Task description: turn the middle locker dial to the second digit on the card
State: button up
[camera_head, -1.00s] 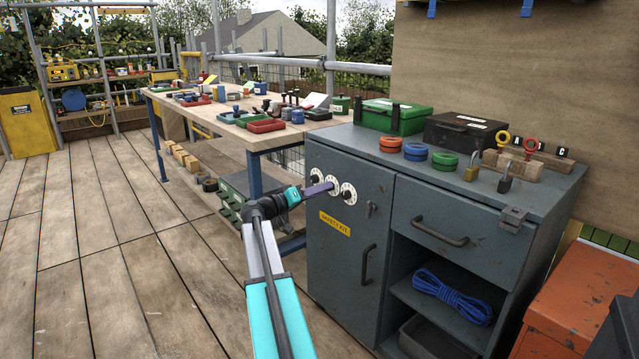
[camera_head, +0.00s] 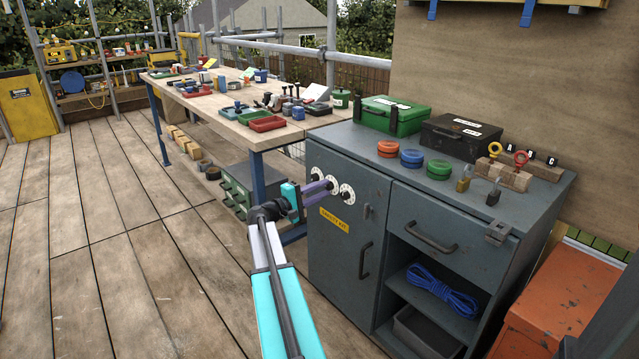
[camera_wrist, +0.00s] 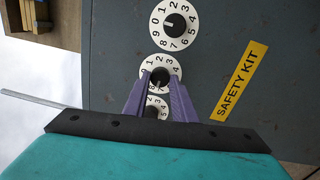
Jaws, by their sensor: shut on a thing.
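Three white dials with black knobs sit in a row on the grey locker door (camera_head: 330,245). The middle dial (camera_wrist: 148,66) is in the wrist view between the other two, its digits partly hidden by my fingers. My gripper (camera_wrist: 160,82) is shut on the middle dial's black knob, with a purple finger on each side. In the head view my gripper (camera_head: 329,186) reaches the dial row from the left. One outer dial (camera_wrist: 175,25) shows clear of the fingers in the wrist view; the other (camera_wrist: 154,108) is seen between them. I cannot make out a card with readable digits.
A yellow SAFETY KIT label (camera_head: 335,221) is below the dials. A door handle (camera_head: 365,260) stands to their right. Coloured rings, padlocks and two boxes are on the cabinet top (camera_head: 350,140). A workbench (camera_head: 215,113) with trays stands behind, at left. The floor at left is clear.

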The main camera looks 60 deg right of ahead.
jog(key=shift+w+d+r+n+p, duration=0.1)
jog(key=shift+n+p, duration=0.8)
jog(key=shift+n, duration=0.15)
jog(key=shift+r+n+p, duration=0.1)
jog(key=shift+n+p, duration=0.75)
jog(key=shift+n, duration=0.2)
jog(key=o, duration=1)
jog(key=shift+f, duration=0.1)
jog(key=shift+o, duration=0.2)
jog(key=shift+f, duration=0.1)
jog(key=p+v, duration=0.1)
jog(key=v, duration=1.2)
jog(key=shift+a, duration=0.45)
